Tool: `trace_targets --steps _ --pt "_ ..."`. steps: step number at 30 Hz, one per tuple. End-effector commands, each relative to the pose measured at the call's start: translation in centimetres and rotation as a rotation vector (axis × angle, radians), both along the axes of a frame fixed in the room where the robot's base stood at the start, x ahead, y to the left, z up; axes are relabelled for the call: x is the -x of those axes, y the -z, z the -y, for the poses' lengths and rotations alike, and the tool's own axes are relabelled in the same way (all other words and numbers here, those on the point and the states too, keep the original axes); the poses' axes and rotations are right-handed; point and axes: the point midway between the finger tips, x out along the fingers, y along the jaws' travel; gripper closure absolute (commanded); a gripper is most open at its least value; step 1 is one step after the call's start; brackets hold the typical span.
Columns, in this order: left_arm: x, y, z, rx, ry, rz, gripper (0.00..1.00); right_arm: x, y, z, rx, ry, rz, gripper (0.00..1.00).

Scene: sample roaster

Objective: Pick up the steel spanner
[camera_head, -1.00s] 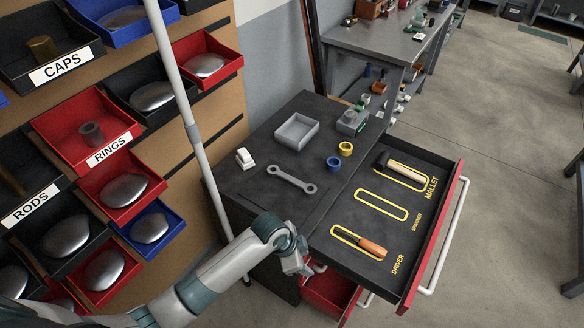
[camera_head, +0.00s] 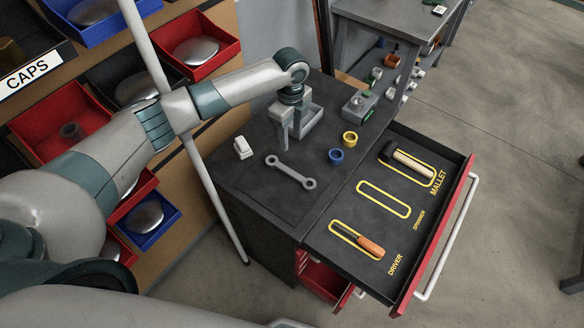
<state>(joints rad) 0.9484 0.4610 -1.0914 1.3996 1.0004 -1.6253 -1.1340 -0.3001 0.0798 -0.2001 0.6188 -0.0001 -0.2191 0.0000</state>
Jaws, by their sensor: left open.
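The grey steel spanner (camera_head: 290,172) lies flat on the dark top of the cabinet (camera_head: 250,195), running diagonally. My left gripper (camera_head: 291,143) points down with its jaws apart and empty. In the picture it is just above the spanner's middle, in front of the grey tray; its exact height over the top is hard to tell. My right gripper is not in view.
A grey tray (camera_head: 314,113), a white block (camera_head: 242,148), blue ring (camera_head: 336,156) and yellow ring (camera_head: 350,138) stand on the top. The open drawer (camera_head: 335,205) holds a mallet (camera_head: 408,164) and a driver (camera_head: 357,238); its middle outline (camera_head: 384,199) is empty.

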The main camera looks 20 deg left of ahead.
Motion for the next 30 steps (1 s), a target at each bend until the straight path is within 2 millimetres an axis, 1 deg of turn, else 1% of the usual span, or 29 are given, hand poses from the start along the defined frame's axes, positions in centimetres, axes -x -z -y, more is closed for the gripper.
trace_targets --steps 8,14,30 --pt "0.0 0.0 0.0 0.000 -0.001 0.000 0.58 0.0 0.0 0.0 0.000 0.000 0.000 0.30" --pt "0.0 0.8 0.0 0.000 -0.001 0.000 0.58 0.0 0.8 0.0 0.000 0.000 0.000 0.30" --pt "0.0 6.4 0.0 0.000 -0.002 0.001 0.58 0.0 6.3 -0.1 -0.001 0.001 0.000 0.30"
